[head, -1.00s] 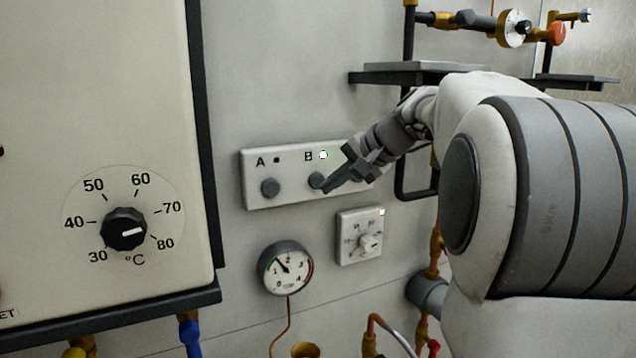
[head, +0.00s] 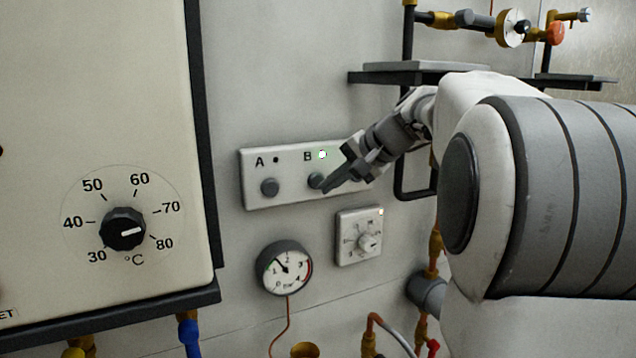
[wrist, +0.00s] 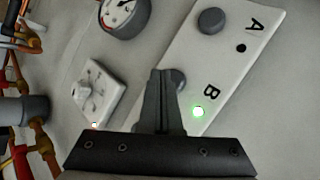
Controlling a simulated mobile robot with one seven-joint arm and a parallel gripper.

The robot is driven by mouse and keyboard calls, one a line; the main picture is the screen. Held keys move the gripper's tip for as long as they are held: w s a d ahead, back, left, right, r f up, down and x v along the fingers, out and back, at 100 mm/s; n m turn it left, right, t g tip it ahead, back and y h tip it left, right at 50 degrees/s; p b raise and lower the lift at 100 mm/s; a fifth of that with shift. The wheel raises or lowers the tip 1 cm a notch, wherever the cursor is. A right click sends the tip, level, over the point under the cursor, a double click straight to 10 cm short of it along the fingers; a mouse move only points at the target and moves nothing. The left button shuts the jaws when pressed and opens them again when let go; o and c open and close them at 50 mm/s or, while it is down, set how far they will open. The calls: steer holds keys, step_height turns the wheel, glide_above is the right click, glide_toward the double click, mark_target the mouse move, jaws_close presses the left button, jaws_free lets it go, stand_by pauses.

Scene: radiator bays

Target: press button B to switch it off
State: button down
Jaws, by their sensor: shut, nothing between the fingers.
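Button B (head: 316,180) is a round grey button on a white wall panel (head: 292,199), below the letter B. The lamp (head: 322,154) beside the letter is lit, and it shows green in the wrist view (wrist: 198,112). My gripper (head: 326,187) is shut and empty, its tips at the lower right edge of button B in the head view. In the wrist view the fingers (wrist: 162,76) cover part of button B (wrist: 178,78). I cannot tell whether the tips touch it. Button A (head: 269,187) is to the left, its lamp (head: 276,159) dark.
A small dial box (head: 359,236) and a round pressure gauge (head: 286,268) are below the panel. A large boiler casing (head: 110,90) with a temperature knob stands at the left. A shelf (head: 420,72) and pipes are above and to the right.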

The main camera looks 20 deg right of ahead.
steer(key=shift+w, duration=0.2)
stand_by(0.4)
steer(key=shift+w, duration=0.25)
steer(key=shift+w+p, duration=0.45)
stand_by(0.7)
steer(key=shift+s, duration=0.1)
steer(key=shift+s+b, duration=0.5)
steer(key=shift+s, duration=0.3)
steer(key=s+b, duration=0.2)
steer(key=s, duration=0.3)
steer(key=shift+d, duration=0.1)
